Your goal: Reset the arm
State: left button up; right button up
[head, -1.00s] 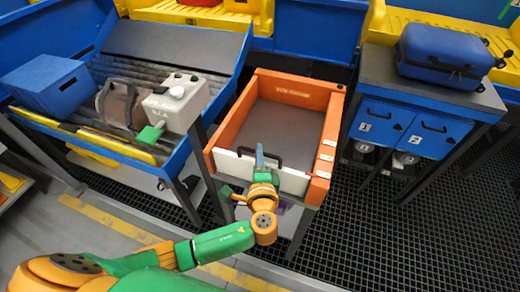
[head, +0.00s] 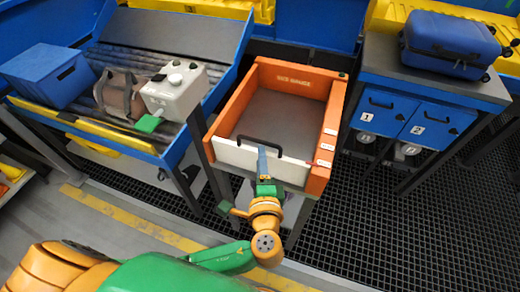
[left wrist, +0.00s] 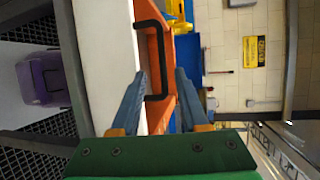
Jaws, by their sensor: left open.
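My left gripper (head: 263,150) is in front of the white front panel (head: 236,153) of an orange-walled tray station. It is open, and its two fingers show apart in the left wrist view (left wrist: 161,80). The panel's black handle (head: 250,138) is just past the fingertips. In the left wrist view the lower end of the handle (left wrist: 169,60) appears between the fingertips. I cannot tell if they touch. Nothing is held. My right gripper is not in view.
A sloped roller conveyor at left holds a blue bin (head: 48,76), a brown bag (head: 120,95) and a white canister (head: 175,88). A blue suitcase (head: 450,42) lies on the cabinet at right. A purple bin (left wrist: 42,80) is below the station. Open floor lies in front.

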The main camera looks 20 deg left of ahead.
pick_arm(q)
jog(key=shift+s, duration=0.15)
jog(key=s+a+f+n+g+h, duration=0.1)
jog(key=s+a+f+g, duration=0.15)
jog(key=f, duration=0.65)
jog(key=s+a+f+n+g+h, duration=0.1)
jog(key=s+f+g, duration=0.3)
jog(key=f, duration=0.6)
jog(key=s+a+f+g+h, duration=0.1)
jog(key=s+f+g, duration=0.25)
jog(key=f, duration=0.55)
jog(key=s+a+f+n+g+h, duration=0.1)
jog(key=s+f+n, duration=0.4)
jog(key=s, duration=0.5)
jog(key=s+a+f+n+g+h, duration=0.1)
jog(key=s+f+n, duration=0.4)
jog(key=s, duration=0.6)
jog(key=shift+a+g+h, duration=0.4)
jog(key=shift+a+g, duration=0.3)
jog(key=shift+g, duration=0.3)
